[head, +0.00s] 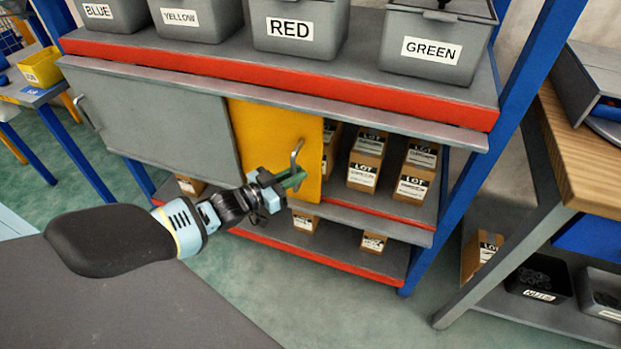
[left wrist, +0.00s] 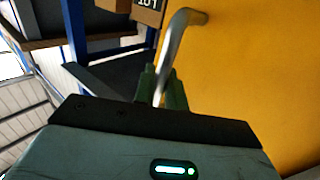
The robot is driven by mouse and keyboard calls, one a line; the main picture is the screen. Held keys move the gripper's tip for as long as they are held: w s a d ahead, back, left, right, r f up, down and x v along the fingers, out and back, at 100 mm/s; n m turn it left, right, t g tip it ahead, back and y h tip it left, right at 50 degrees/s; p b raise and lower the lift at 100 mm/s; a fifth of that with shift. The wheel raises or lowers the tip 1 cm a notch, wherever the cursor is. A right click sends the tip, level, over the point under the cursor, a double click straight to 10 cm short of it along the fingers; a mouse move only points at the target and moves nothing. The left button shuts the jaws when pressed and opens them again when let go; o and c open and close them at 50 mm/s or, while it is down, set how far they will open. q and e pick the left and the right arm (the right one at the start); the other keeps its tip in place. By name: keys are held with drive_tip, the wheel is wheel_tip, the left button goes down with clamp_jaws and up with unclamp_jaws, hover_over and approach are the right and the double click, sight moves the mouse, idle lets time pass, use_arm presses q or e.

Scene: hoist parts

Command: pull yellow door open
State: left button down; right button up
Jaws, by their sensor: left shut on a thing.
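The yellow door (head: 263,130) is a flat panel on the front of the shelf unit, partly behind a grey panel on its left. Its metal handle (head: 297,156) is near its right edge. In the head view my left gripper (head: 294,178) is at the handle, its green fingers around the bar. In the left wrist view the door (left wrist: 255,70) fills the right side, and the handle (left wrist: 178,45) runs down between the green fingers (left wrist: 162,92), which are shut on it. Boxes show to the right of the door. My right gripper is not in view.
A grey door panel (head: 160,120) covers the shelf's left part. Labelled boxes (head: 365,160) stand on the shelf at the right. Grey bins (head: 295,28) stand on top. A blue post (head: 440,220) and a wooden bench (head: 580,150) are at the right. Green floor in front is clear.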

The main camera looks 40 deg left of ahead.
use_arm(q)
drive_tip(key=s+a+b, duration=0.2)
drive_tip(key=s+a, duration=0.2)
drive_tip(key=a, duration=1)
drive_tip(key=shift+b, duration=0.4)
drive_tip(key=shift+f, duration=0.1)
drive_tip(key=c, duration=1.5)
unclamp_jaws()
drive_tip(key=shift+c, duration=0.2)
drive_tip(key=shift+s, duration=0.15)
drive_tip(key=p+v, duration=0.1)
drive_tip(key=v, duration=0.6)
drive_tip(key=shift+s+p, duration=0.25)
drive_tip(key=shift+p, duration=0.1)
